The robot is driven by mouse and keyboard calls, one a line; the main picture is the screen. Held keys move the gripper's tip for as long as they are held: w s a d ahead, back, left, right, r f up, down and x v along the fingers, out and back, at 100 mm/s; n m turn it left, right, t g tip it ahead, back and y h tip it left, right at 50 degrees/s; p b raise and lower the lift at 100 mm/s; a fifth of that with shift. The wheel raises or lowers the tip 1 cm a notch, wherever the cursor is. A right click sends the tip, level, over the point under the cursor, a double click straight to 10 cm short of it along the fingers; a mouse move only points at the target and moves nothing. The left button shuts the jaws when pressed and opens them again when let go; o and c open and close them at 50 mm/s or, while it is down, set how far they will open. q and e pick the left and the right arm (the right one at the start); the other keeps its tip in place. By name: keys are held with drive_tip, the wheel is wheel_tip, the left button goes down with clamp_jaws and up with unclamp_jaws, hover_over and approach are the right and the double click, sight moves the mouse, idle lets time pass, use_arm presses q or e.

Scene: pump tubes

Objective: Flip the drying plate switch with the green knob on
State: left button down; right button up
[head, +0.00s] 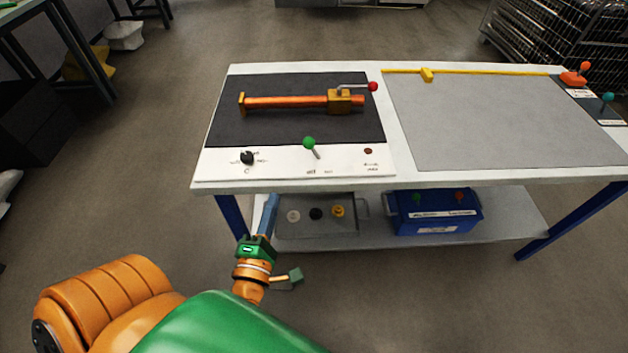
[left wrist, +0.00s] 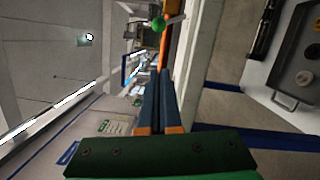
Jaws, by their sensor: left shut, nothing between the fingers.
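The switch with the green knob (head: 309,142) stands on the white front panel of the drying plate (head: 290,125). Its lever leans up and to the left from its base. The green knob also shows near the top of the left wrist view (left wrist: 158,24), beyond the fingertips. My left gripper (head: 271,202) is shut and empty, its blue fingers pointing up in front of the table's front edge. It is below and left of the knob, apart from it. The closed fingers show in the left wrist view (left wrist: 158,80). My right gripper is not in view.
A copper tube (head: 290,102) with brass fittings and a red-knobbed lever (head: 372,87) lies on the dark plate. A black dial (head: 247,158) is left of the switch. A grey mat (head: 490,120) fills the table's right. A blue box (head: 433,212) stands on the lower shelf.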

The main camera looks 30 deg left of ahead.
sight(308, 143)
use_arm(q)
drive_tip(key=p+x, duration=0.1)
drive_tip(key=x, duration=1)
drive_tip(key=shift+a, duration=0.1)
drive_tip(key=shift+w+d+r+p, duration=0.1)
drive_tip(key=shift+w+d+p, duration=0.2)
drive_tip(key=shift+w, duration=0.25)
drive_tip(key=shift+w+d+r+p, duration=0.2)
drive_tip(key=shift+w+d, duration=0.1)
drive_tip(key=shift+w, duration=0.25)
drive_tip(key=shift+w+d, duration=0.3)
drive_tip(key=shift+w, duration=0.25)
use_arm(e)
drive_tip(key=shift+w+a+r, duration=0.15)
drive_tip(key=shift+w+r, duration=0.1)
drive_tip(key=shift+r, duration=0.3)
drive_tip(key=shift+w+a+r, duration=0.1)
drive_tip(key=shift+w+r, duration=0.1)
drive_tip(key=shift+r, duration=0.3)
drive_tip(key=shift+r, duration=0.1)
use_arm(q)
drive_tip(key=shift+r+m+p, duration=0.25)
drive_tip(key=shift+m+p, duration=0.05)
drive_tip(key=shift+p, duration=0.2)
drive_tip(key=shift+d, duration=0.15)
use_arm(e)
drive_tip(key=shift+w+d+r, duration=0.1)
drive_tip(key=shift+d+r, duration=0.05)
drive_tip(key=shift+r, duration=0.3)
